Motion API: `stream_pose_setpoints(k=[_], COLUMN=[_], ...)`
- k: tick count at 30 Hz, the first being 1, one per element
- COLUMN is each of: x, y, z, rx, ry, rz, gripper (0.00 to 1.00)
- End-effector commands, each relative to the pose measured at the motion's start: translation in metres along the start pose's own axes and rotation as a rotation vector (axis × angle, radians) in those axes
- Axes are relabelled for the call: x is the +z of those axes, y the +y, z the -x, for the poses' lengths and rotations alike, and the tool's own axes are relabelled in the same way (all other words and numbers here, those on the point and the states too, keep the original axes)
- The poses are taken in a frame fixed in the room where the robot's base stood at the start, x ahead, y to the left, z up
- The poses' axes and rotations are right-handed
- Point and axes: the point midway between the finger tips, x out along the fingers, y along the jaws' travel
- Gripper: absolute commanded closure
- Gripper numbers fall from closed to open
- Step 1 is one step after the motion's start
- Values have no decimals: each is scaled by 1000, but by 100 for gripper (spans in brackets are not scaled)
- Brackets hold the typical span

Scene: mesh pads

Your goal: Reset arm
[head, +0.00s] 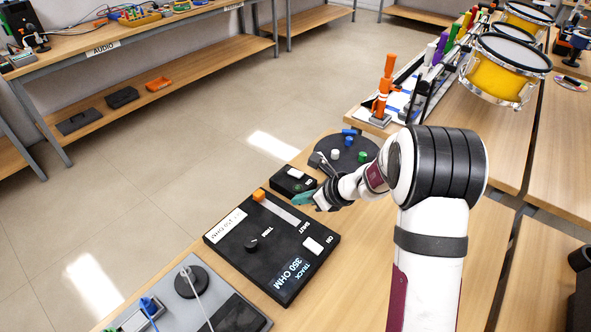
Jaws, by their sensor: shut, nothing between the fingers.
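My arm rises from the lower right, bends at a large black-and-white joint, and reaches left over the table. My gripper (304,201) is at the arm's end, just above the upper right part of a black panel (240,262). It is shut, small in the picture and partly hidden by my wrist; nothing shows held in it. The panel has an orange block, a round black knob, a white switch and a lit display reading "TRACK 350 OHM".
A small black box (291,181) with a white switch lies close behind my gripper. A round dark pad (346,150) with small coloured pegs is farther back. A grey device (196,296) with a black dial sits at lower left. Yellow drums (506,68) stand at upper right.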

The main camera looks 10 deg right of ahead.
Motion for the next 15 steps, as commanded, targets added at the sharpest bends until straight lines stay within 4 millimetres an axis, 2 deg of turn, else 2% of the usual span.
stream_pose_setpoints(k=[3,5,8,9,10,12,15], x=[4,15,38,38,34,12,-35], y=[4,21,85,119,144,196,243], z=[4,17,65,90,109,152,203], rx=[8,39,158,222,274,391,542], ry=[-1,0,15,32,48,102,199], rz=[25,122,467,646,779,1078,1420], gripper=[100,100,100,100,100,100,100])
